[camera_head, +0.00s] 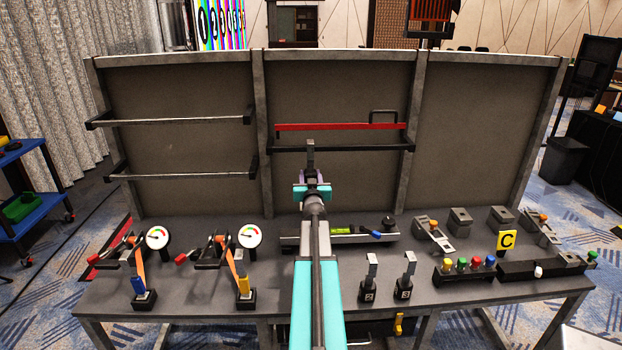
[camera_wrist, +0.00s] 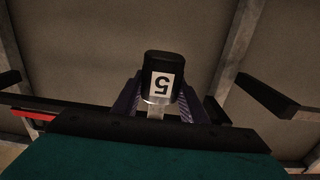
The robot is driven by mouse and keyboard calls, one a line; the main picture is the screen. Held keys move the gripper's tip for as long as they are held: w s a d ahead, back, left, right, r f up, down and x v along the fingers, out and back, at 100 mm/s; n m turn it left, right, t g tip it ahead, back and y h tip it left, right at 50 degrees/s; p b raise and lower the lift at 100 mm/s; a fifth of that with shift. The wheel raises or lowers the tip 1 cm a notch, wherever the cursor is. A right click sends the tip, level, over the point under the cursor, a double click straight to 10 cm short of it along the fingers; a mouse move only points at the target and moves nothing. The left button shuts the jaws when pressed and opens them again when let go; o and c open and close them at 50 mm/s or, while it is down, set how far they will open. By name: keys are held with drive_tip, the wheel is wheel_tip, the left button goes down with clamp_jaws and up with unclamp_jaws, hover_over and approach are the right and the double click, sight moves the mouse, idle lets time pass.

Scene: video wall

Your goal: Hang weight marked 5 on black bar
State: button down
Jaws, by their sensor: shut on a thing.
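The weight marked 5 (camera_wrist: 162,62) is a dark block with a white label, seen upside down in the wrist view. My gripper (camera_wrist: 160,98) is shut on it, with a finger on each side. In the head view my gripper (camera_head: 312,188) is in front of the middle panel, below the black bar (camera_head: 355,148). A grey upright piece, seemingly the weight's hook (camera_head: 311,152), rises from the gripper and overlaps the bar's line. I cannot tell whether it touches the bar. My arm hides most of the weight.
A red bar (camera_head: 340,127) runs just above the black bar. Two more bars (camera_head: 180,121) are on the left panel. Weights marked 2 (camera_head: 370,283) and 3 (camera_head: 404,283) stand on the table, among levers, gauges and buttons.

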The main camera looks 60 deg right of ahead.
drive_tip(key=shift+x, duration=2.1)
drive_tip(key=shift+f+b, duration=1)
drive_tip(key=shift+b, duration=0.15)
drive_tip(key=c, duration=1)
unclamp_jaws()
drive_tip(key=b+v, duration=0.1)
drive_tip(key=v, duration=1.3)
drive_tip(key=shift+b, duration=0.35)
drive_tip(key=shift+f, duration=0.1)
